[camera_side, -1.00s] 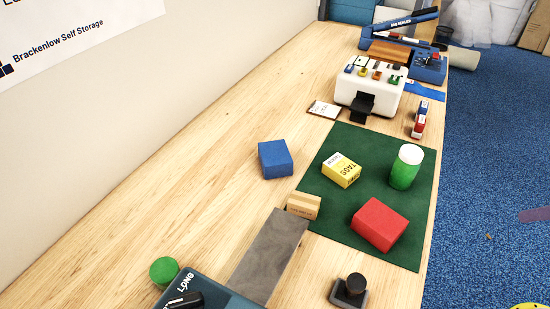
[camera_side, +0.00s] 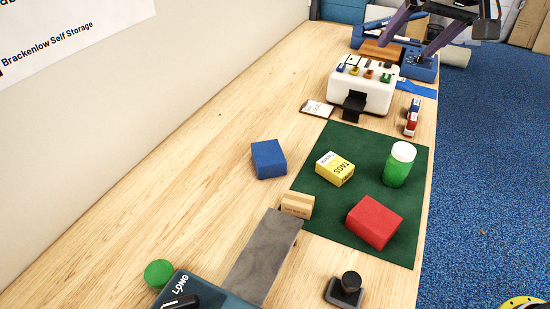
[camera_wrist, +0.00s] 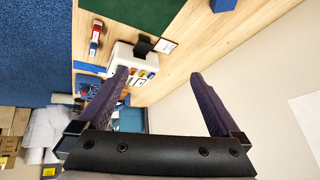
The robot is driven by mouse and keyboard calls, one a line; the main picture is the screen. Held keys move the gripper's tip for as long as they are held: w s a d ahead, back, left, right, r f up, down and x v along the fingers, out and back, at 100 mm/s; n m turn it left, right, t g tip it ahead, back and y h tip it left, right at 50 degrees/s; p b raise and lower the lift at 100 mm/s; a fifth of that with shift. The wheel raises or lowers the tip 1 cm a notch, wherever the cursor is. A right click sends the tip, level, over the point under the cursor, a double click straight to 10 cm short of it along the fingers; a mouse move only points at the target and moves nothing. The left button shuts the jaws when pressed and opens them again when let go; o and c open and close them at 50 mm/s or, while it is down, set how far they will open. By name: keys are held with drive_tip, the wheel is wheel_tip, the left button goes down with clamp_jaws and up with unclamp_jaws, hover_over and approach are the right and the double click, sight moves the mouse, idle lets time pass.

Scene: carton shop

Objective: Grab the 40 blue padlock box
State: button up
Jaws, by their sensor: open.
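A plain blue box (camera_side: 268,159) lies on the wood left of the green mat; its edge shows at the top of the wrist view (camera_wrist: 222,4). A small blue box with a white label (camera_side: 415,104) stands at the bench's right edge, behind a small red one (camera_side: 410,126). Their lettering is too small to read, so I cannot tell which blue box is marked 40. My gripper (camera_side: 405,51) is open and empty, above the far end of the bench, apart from both boxes. Its two fingers spread wide in the wrist view (camera_wrist: 159,74).
The green mat (camera_side: 340,222) bears a yellow tags box (camera_side: 335,169), a green jar (camera_side: 399,165) and a red box (camera_side: 374,222). A white machine (camera_side: 375,90) with coloured parts stands behind it. A small carton (camera_side: 297,205) sits by the mat's left edge. The left bench is clear.

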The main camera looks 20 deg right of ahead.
drive_tip(key=w+a+f, duration=0.4)
drive_tip(key=w+a, duration=0.2)
drive_tip(key=a, duration=0.1)
drive_tip(key=n+g, duration=0.2)
drive_tip(key=n, duration=0.1)
hover_over(268, 153)
drive_tip(key=s, duration=0.2)
wheel_tip(268, 153, down, 22)
drive_tip(key=shift+r, duration=0.25)
drive_tip(key=shift+x, duration=3.05)
drive_tip(key=shift+s+f, duration=0.1)
drive_tip(key=shift+f, duration=0.15)
drive_tip(key=c, duration=1.2)
drive_tip(key=shift+r, duration=0.2)
drive_tip(key=shift+c, duration=0.2)
